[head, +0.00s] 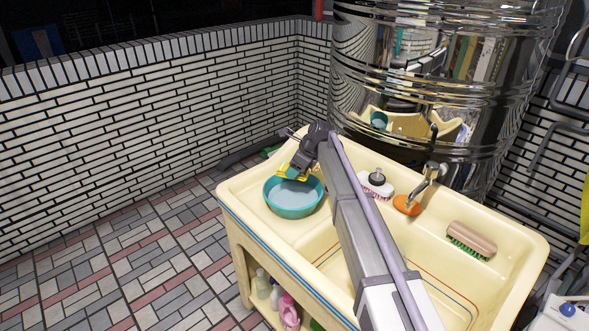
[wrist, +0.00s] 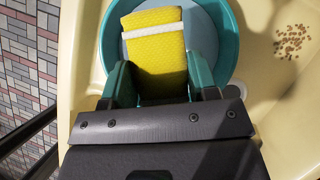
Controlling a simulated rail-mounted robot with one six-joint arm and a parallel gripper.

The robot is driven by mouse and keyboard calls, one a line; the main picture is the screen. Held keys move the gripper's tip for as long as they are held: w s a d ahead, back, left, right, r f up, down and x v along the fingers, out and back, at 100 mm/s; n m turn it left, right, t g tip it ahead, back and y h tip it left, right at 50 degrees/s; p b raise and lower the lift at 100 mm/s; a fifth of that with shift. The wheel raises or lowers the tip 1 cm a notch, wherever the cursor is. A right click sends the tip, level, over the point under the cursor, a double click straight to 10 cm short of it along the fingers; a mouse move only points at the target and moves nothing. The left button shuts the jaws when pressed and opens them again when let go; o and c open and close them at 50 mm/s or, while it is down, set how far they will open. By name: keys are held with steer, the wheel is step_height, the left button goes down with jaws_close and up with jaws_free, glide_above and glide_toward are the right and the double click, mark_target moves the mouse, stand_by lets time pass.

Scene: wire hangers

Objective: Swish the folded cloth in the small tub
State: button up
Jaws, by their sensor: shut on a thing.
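The folded cloth is yellow with a white stripe; it shows in the wrist view (wrist: 155,62) between my gripper's fingers (wrist: 160,82). In the head view my gripper (head: 293,172) is over the far rim of the small tub, and a bit of the yellow cloth (head: 288,173) shows under it. The small tub (head: 291,209) is teal and round, with pale blue-grey liquid inside. It also fills the top of the wrist view (wrist: 229,45). My gripper is shut on the cloth. The head view does not show clearly whether the cloth touches the liquid.
The tub stands at the left end of a cream sink (head: 240,195). A white-and-pink brush (head: 376,187), an orange item (head: 405,206) by the tap (head: 428,180), and a green-bristled brush (head: 471,240) lie along it. A large shiny metal tank (head: 430,80) stands behind. Bottles (head: 287,308) stand below.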

step_height(320, 180, down, 12)
steer(key=b, duration=1.1)
steer(key=shift+f, duration=0.2)
steer(key=shift+r, duration=0.1)
